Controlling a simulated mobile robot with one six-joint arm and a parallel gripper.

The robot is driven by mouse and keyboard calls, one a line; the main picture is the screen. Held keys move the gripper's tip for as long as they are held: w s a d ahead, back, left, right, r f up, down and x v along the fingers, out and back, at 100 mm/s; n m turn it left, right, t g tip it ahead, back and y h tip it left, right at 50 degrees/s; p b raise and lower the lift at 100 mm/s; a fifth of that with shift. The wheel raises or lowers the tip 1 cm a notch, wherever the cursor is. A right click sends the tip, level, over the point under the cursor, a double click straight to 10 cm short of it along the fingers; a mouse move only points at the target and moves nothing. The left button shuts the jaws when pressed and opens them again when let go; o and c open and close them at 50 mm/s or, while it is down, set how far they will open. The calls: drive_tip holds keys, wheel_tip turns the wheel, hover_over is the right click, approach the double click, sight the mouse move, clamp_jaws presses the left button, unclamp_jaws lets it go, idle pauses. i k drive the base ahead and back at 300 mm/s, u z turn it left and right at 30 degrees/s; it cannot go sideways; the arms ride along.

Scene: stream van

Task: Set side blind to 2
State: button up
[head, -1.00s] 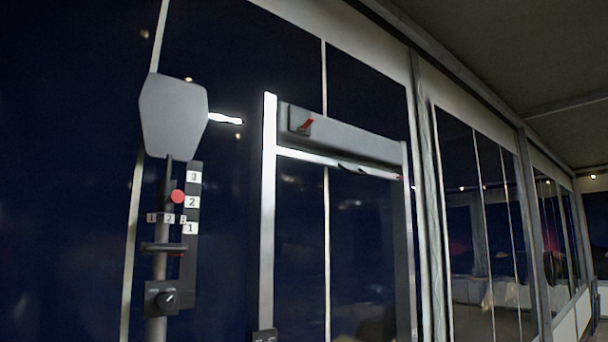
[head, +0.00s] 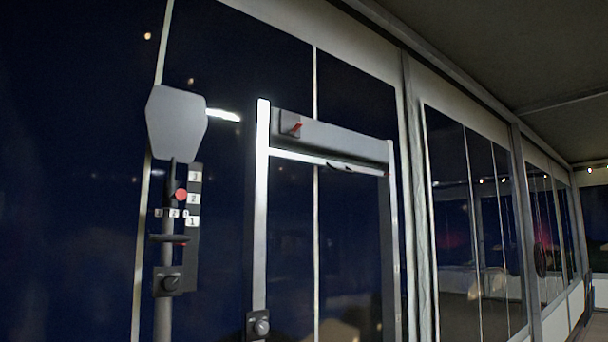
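A framed unit that looks like the blind (head: 340,140) stands in front of the dark window. Its grey roller housing is at the top, with a small red lever (head: 296,127) on a plate at its left end. The fabric looks rolled up, with the bottom bar just under the housing. A box with a round knob (head: 260,325) sits low on the left upright; its setting is too small to read. My gripper is not in view.
Left of the frame is a post (head: 163,320) with a grey panel (head: 176,123), a red ball (head: 180,195), a scale marked 3, 2, 1 (head: 194,198) and a knob box (head: 170,282). More windows (head: 470,220) run back on the right.

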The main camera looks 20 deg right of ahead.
sight(272, 153)
drive_tip(key=z, duration=0.7)
drive_tip(key=i, duration=2)
drive_tip(key=u, duration=0.7)
drive_tip(key=k, duration=0.85)
drive_tip(key=u, duration=0.2)
drive_tip(key=i, duration=0.85)
drive_tip(key=z, duration=0.05)
